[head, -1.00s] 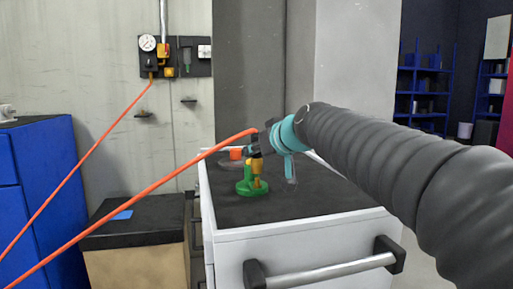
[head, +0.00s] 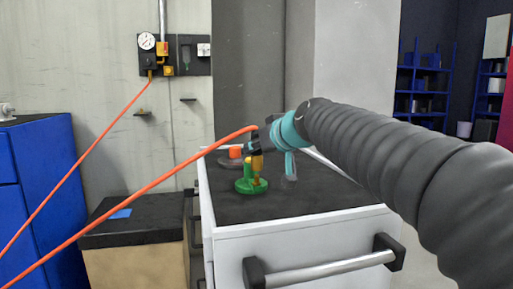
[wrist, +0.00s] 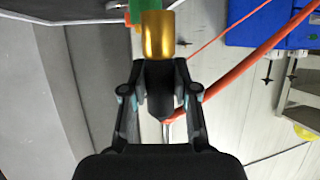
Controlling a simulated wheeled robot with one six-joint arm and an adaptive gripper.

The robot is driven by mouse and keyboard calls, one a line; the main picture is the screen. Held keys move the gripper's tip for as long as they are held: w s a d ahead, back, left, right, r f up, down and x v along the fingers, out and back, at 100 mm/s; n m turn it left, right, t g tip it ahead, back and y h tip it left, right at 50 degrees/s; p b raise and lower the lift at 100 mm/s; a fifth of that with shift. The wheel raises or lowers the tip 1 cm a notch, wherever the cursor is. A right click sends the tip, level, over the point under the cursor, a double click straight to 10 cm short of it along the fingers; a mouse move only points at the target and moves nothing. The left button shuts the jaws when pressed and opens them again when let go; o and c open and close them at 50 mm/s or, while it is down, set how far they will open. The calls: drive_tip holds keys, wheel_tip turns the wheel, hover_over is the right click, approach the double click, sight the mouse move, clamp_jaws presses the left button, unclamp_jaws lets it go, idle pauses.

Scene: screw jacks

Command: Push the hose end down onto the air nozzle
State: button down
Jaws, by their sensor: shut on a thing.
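The green air-nozzle stand (head: 251,186) stands upright on the dark top of the white cabinet. Its brass-yellow nozzle (head: 257,165) rises just under my gripper (head: 258,143). In the wrist view my gripper (wrist: 160,98) is shut on the black hose end (wrist: 160,88), with one finger on each side. The brass nozzle (wrist: 158,35) is in line with the hose end and appears to meet it. How far the hose end sits over the nozzle cannot be told. The orange hose (head: 150,188) runs from the hose end down to the lower left.
An orange-topped grey piece (head: 235,154) is on the cabinet top (head: 310,198) behind the stand. The cabinet has a front handle (head: 325,273). A dark-topped box (head: 135,215) and a blue cabinet (head: 40,195) are to the left. A gauge panel (head: 175,55) hangs on the wall.

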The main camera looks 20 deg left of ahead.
sight(260, 159)
drive_tip(key=shift+f+b, duration=1.8)
drive_tip(key=shift+b, duration=0.1)
idle(1.0)
drive_tip(key=c, duration=0.8)
unclamp_jaws()
drive_tip(key=v, duration=1.2)
drive_tip(key=s+d+f+m+g+h, duration=0.1)
drive_tip(key=s+d+f+m+h, duration=0.2)
drive_tip(key=s+d+f, duration=0.4)
drive_tip(key=s+d+f+m+g+h, duration=0.1)
drive_tip(key=s+d+f+m+h, duration=0.2)
drive_tip(key=s+d+f, duration=0.4)
drive_tip(key=s+d+f+m+g+h, duration=0.1)
drive_tip(key=s+d+f+m+h, duration=0.2)
drive_tip(key=s+d+f, duration=0.5)
drive_tip(key=d+f+p, duration=0.1)
drive_tip(key=d+f, duration=0.5)
drive_tip(key=f, duration=0.4)
drive_tip(key=shift+f+g+h, duration=0.4)
